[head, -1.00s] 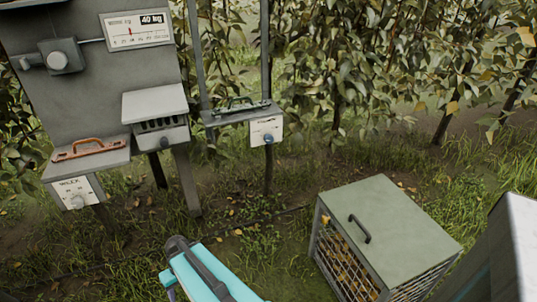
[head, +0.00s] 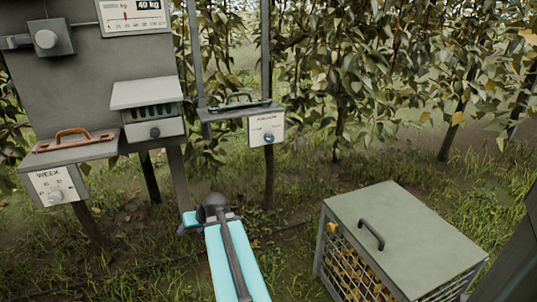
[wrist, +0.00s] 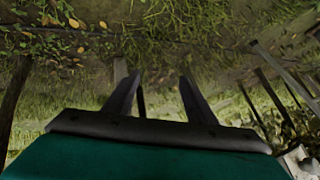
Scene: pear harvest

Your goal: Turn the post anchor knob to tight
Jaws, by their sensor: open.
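The post anchor knob (head: 269,138) is a small blue round knob on a white panel (head: 279,125) with a label too small to read surely. The panel is the front of a grey box with a handle on top, fixed to a thin post. In the wrist view my gripper (wrist: 160,78) is open, its two dark fingers apart with nothing between them. Grass and a post show beyond the fingers; I cannot make out the knob there.
A grey board holds a 40 kg scale (head: 136,15); a slotted box (head: 152,112) sits below. A green-topped mesh crate (head: 400,235) stands at lower right. Grass between is open.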

